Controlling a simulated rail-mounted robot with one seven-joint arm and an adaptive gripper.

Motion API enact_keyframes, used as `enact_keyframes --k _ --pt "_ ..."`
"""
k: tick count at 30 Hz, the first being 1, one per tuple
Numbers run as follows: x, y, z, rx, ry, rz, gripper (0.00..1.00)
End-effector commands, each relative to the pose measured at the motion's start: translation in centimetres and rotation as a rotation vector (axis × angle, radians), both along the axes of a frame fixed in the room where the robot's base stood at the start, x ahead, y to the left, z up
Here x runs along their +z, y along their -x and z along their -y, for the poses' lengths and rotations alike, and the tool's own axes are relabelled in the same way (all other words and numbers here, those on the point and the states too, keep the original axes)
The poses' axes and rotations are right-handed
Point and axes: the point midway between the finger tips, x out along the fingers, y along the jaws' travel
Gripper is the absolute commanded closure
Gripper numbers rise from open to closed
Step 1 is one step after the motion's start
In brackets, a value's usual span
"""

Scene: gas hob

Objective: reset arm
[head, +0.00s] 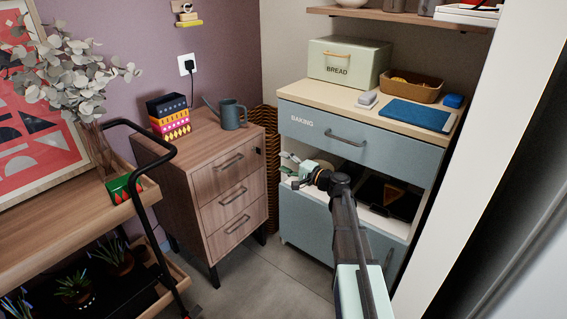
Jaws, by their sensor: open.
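My gripper (287,164) is in the middle of the head view, at the end of my arm, which reaches up from the bottom edge. Its fingers are spread and nothing shows between them. It is in front of the blue-grey baking cabinet (352,147), around the open shelf below the "BAKING" drawer. I cannot tell whether it touches the cabinet. My arm hides part of the shelf and the lower front (306,226).
A wooden drawer unit (232,195) with a watering can (231,115) stands left of the cabinet. A bread box (346,62), basket (411,87) and blue board (417,115) sit on the cabinet. A black-handled cart (168,150) is at left. Some floor (268,277) is clear.

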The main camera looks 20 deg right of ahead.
Motion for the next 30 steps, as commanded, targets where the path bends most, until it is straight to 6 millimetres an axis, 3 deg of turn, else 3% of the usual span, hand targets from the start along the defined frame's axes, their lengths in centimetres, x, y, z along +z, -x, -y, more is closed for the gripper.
enact_keyframes --k 6,11,14,20,24,30 --pt "-0.1 0.3 -0.4 0.024 -0.003 -0.006 0.46" --pt "-2.7 2.8 -2.4 0.143 0.113 -0.069 0.46" --pt "-6.8 6.4 -4.0 0.253 0.240 -0.167 0.46" --pt "-17.1 15.7 -6.3 0.486 0.476 -0.432 0.46" --pt "-23.2 23.3 -6.6 0.641 0.623 -0.639 0.46" --pt "-29.7 35.6 -5.4 0.862 0.826 -0.974 0.46"
